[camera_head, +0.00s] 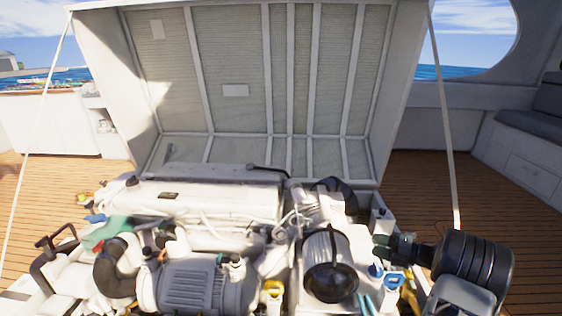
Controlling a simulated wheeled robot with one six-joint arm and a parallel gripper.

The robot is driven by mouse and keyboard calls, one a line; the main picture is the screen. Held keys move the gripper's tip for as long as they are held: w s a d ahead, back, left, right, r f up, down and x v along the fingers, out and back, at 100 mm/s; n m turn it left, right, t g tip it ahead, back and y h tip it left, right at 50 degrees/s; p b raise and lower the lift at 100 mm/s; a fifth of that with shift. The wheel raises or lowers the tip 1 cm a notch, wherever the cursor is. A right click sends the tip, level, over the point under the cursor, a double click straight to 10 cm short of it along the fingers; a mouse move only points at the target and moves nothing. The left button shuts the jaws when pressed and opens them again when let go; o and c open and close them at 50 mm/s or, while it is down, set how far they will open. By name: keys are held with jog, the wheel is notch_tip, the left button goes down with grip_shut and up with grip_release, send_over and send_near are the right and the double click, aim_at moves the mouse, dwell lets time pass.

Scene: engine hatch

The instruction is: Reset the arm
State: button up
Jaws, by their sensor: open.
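My gripper (380,247) is at the lower right, at the end of my dark arm, which reaches in from the right edge of the engine. Its small dark jaws point left and are open, with nothing seen between them. They appear just right of a white cylindrical part with a black cap (331,282); I cannot tell the gap in depth. A blue-topped part (375,271) and a blue-handled part (393,281) show just below the gripper. The engine (205,200) fills the lower middle of the view.
The raised hatch lid (240,70) stands open behind the engine, with a strap on each side; the right strap (443,120) comes down near my arm. A yellow-topped part (273,289) sits at the front. Wooden deck (425,185) is clear at right, before a bench (535,150).

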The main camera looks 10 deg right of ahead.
jog(key=w+a+r+m+t+h+p, duration=0.1)
jog(key=w+r+m+h+p, duration=0.2)
jog(key=r, duration=0.4)
jog(key=w+a+r+m+t+h+p, duration=0.2)
jog(key=r+p, duration=0.2)
jog(key=r, duration=0.3)
jog(key=w+a+r+m+t+h+p, duration=0.1)
jog(key=w+r+m+h+p, duration=0.2)
jog(key=r, duration=0.4)
jog(key=s+a+r+m+h+p, duration=0.1)
jog(key=s+r+m+h+p, duration=0.1)
jog(key=r+m+h+p, duration=0.3)
jog(key=s+a+r+m+h+p, duration=0.1)
jog(key=s+a+r+m+p, duration=0.15)
jog(key=r, duration=0.45)
jog(key=s+a+r+m+g+p, duration=0.2)
jog(key=s+a+m+g+p, duration=0.1)
jog(key=s, duration=0.5)
jog(key=s+a+r+m+g+y+p, duration=0.1)
jog(key=s+a+r+m+g+p, duration=0.2)
jog(key=s+a+m+p, duration=0.3)
jog(key=s+a+r+m+g+y+p, duration=0.1)
jog(key=s+a+r+m+g+p, duration=0.2)
jog(key=s+a+p, duration=0.3)
jog(key=s+a+m+g, duration=0.1)
jog(key=s, duration=0.4)
jog(key=shift+r+g, duration=0.2)
jog(key=shift+g, duration=0.2)
jog(key=shift+s+d, duration=0.1)
jog(key=shift+c, duration=0.4)
